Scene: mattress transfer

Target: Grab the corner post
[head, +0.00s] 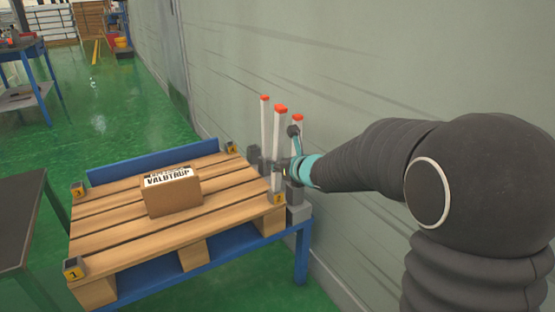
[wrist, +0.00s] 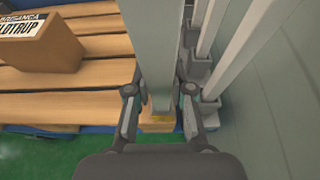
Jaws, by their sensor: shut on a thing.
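A pale grey corner post (head: 279,135) with an orange-red top stands upright at the near right corner of the pallet (head: 130,226). My gripper (head: 285,172) is shut on this post, low on its length. In the wrist view my gripper's fingers (wrist: 159,95) press on both sides of the post (wrist: 160,45). The post's lower end is at the pallet corner, by a yellow label; whether it is seated in a bracket there I cannot tell.
Other orange-topped posts (head: 264,125) stand in grey holders (wrist: 208,110) between pallet and wall. A cardboard box (head: 172,193) sits on the pallet. Small labelled brackets (head: 74,268) mark the other corners. A dark table (head: 22,215) stands left; green floor is open beyond.

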